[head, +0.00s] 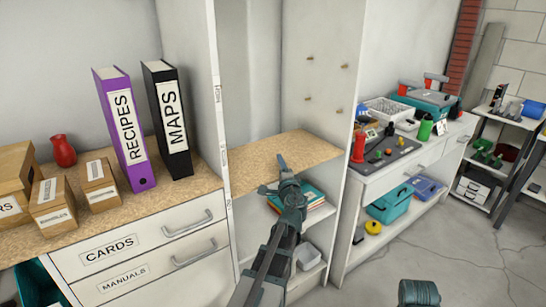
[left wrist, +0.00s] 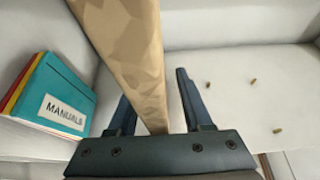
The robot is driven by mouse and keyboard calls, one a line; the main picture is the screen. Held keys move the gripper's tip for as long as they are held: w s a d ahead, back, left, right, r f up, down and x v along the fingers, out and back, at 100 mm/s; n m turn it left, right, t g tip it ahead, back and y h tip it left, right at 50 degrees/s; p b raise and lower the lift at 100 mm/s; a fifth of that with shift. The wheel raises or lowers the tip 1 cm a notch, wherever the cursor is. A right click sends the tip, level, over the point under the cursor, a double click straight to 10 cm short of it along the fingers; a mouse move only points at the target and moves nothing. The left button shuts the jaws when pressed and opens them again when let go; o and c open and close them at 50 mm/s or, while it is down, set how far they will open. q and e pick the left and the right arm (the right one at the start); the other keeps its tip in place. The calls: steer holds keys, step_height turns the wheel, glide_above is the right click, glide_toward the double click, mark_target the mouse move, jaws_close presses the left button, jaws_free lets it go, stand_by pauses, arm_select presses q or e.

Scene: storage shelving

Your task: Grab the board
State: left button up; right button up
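The board (head: 285,160) is a speckled tan shelf panel lying level in the narrow middle bay of the white shelving. In the left wrist view the board (left wrist: 135,50) runs between the two fingers of my left gripper (left wrist: 158,108), one finger on each side of it. A gap shows beside the board, so the gripper is open around it, not clamped. In the head view my left gripper (head: 284,168) is at the board's front edge.
Folders labelled MANUALS (left wrist: 62,108) lie on the shelf below the board. Several small pegs (head: 310,58) stick out of the bay's wall above it. Purple (head: 120,125) and black (head: 168,118) binders stand on the left counter. A workbench (head: 400,160) with tools stands at right.

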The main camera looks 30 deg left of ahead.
arm_select(q)
jaws_close()
stand_by(1.3)
